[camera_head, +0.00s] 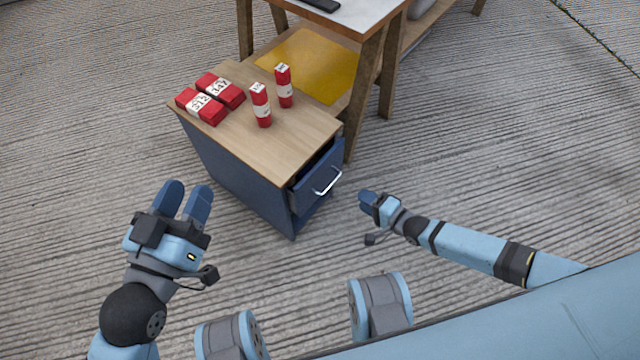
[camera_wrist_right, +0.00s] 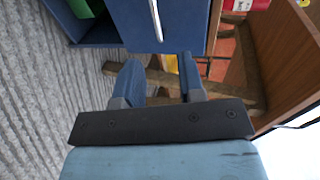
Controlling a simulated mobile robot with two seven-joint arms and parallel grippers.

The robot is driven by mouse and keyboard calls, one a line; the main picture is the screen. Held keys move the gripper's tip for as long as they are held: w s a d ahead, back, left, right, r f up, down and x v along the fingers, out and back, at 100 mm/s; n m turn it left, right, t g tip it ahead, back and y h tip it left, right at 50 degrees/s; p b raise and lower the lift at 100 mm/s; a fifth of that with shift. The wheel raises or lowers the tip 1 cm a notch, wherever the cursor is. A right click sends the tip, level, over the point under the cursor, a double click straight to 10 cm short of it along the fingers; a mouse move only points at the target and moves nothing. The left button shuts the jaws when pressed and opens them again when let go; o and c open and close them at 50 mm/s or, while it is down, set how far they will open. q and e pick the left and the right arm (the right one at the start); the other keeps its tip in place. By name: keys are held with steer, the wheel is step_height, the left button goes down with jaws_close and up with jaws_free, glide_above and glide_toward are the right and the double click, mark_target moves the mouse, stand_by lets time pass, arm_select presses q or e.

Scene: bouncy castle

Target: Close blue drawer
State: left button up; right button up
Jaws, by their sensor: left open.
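The blue drawer (camera_head: 303,199) is at the front end of a blue cabinet with a wooden top. Its front stands out a little from the cabinet, with a dark gap above it. It has a silver handle (camera_head: 327,181). In the right wrist view the blue drawer front (camera_wrist_right: 180,25) and its handle (camera_wrist_right: 155,18) are at the top, beyond the fingertips. My right gripper (camera_head: 364,201) is open and empty, just right of the drawer front; its fingers (camera_wrist_right: 160,75) are apart. My left gripper (camera_head: 186,190) is open and empty, left of the cabinet.
Several red boxes lie or stand on the cabinet's wooden top (camera_head: 285,140). A wooden table (camera_head: 368,80) with a yellow lower panel (camera_head: 312,65) stands behind. In the right wrist view a green item (camera_wrist_right: 80,8) shows in a blue compartment. Floor around the cabinet's front is clear.

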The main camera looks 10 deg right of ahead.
mark_target(330, 184)
arm_select(q)
step_height(330, 184, down, 6)
steer(key=m+g+b, duration=0.1)
steer(key=g+b, duration=0.1)
steer(key=b, duration=0.3)
steer(key=shift+w+d+g, duration=0.15)
steer(key=shift+w+g, duration=0.05)
steer(key=shift+g, duration=0.1)
arm_select(e)
steer(key=shift+y, duration=0.4)
steer(key=shift+s+f+x, duration=0.1)
steer(key=shift+f+x, duration=0.1)
steer(key=shift+x, duration=1.95)
steer(key=shift+s+f+x, duration=0.1)
steer(key=shift+f+x, duration=0.1)
steer(key=shift+x, duration=1.9)
steer(key=shift+f+x, duration=0.2)
steer(key=shift+x, duration=1.95)
jaws_close()
